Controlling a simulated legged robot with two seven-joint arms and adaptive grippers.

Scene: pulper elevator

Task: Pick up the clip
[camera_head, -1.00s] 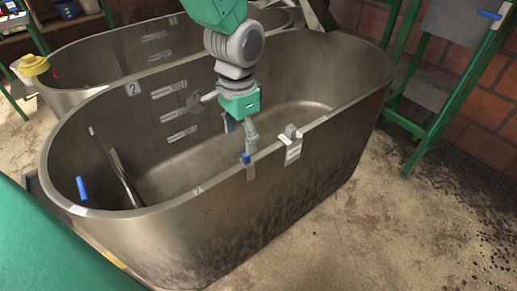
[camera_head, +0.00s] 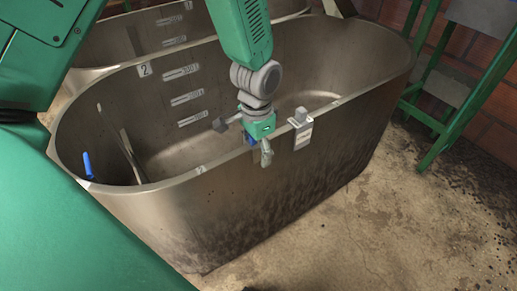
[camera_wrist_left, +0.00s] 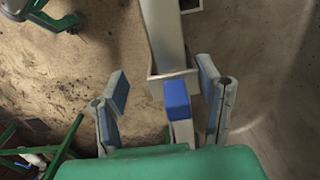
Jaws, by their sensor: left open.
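A clip-like piece with a grey block on top (camera_head: 301,130) sits on the near rim of the metal tub (camera_head: 250,210), to the right of my left gripper (camera_head: 253,140). My left gripper is open, pointing down at the rim. In the left wrist view, its fingers (camera_wrist_left: 165,98) are spread around a pale bracket (camera_wrist_left: 154,86) at the end of a grey bar, and a blue block (camera_wrist_left: 177,96) shows between them. I cannot tell whether that block belongs to the gripper or to a clip. The gripper hides part of the rim in the head view. My right gripper is not in view.
A blue-topped piece (camera_head: 87,164) stands at the tub's left rim, and a rod (camera_head: 130,155) leans inside. A second tub (camera_head: 115,45) is behind. A green stand (camera_head: 460,110) is at right. Bare concrete (camera_head: 350,235) lies in front.

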